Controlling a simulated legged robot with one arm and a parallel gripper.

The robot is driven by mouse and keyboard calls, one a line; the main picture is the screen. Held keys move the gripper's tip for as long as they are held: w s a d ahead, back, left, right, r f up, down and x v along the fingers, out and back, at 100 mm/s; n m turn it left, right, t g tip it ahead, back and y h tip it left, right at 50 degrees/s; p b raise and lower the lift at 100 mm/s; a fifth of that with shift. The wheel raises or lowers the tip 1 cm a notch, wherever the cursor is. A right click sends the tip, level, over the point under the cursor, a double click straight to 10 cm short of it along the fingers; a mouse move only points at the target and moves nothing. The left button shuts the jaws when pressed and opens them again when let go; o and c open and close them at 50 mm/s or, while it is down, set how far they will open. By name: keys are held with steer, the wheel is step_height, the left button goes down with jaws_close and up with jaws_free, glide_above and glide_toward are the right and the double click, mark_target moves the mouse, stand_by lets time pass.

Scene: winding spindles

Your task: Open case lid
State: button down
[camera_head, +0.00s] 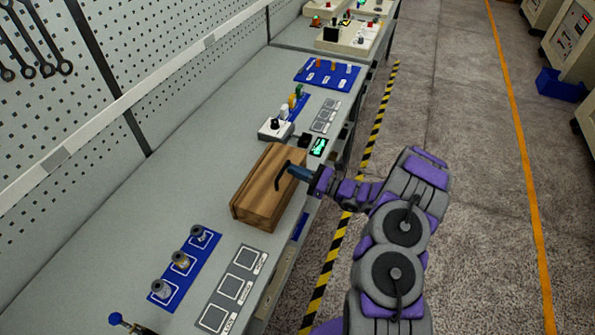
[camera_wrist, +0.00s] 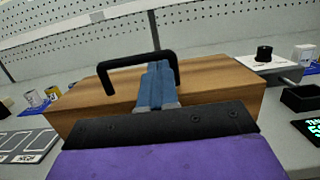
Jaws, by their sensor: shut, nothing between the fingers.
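The case is a long brown wooden box (camera_head: 262,196) on the grey workbench, and its lid looks shut. A black arched handle (camera_head: 281,174) stands on the case; it also shows in the wrist view (camera_wrist: 127,65). My gripper (camera_head: 293,171) reaches in from the right, above the aisle side of the case. In the wrist view its blue fingers (camera_wrist: 157,85) are together and empty, lined up within the handle's arch near its right leg. Whether they touch the handle or pass under its bar I cannot tell. The lid seam is not clear.
A blue tray with several grey knobs (camera_head: 181,262) and marked square pads (camera_head: 232,287) lie nearer on the bench. A white switch box (camera_head: 275,130) and a small green display (camera_head: 319,146) stand beyond the case. A pegboard wall (camera_head: 100,90) runs along the left.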

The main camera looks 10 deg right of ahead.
steer(key=shift+a+r+h, duration=0.1)
steer(key=shift+r+h, duration=0.2)
steer(key=shift+r, duration=0.05)
